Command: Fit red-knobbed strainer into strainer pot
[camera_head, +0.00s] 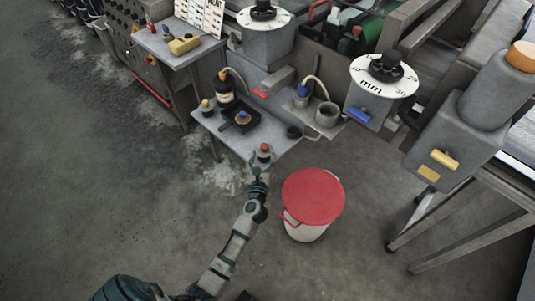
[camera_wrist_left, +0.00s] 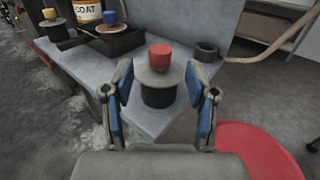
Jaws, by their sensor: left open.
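The red-knobbed strainer (camera_head: 264,149) has a red knob, a grey round flange and a dark body. In the left wrist view the strainer (camera_wrist_left: 158,77) stands upright near the shelf's front edge. My left gripper (camera_head: 261,165) is open. In the left wrist view its fingers (camera_wrist_left: 158,90) are on either side of the strainer, with gaps visible. A small dark open pot (camera_head: 293,131), possibly the strainer pot, stands at the shelf's right edge; it also shows in the left wrist view (camera_wrist_left: 206,51). My right gripper is not in view.
A black tray (camera_head: 222,132) holds a blue-knobbed piece (camera_head: 242,117). A yellow-knobbed piece (camera_head: 206,105) and a labelled bottle (camera_head: 224,90) stand nearby. A grey cylinder (camera_head: 328,116) is at the right. A red-lidded bucket (camera_head: 313,198) stands on the floor beside my left arm.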

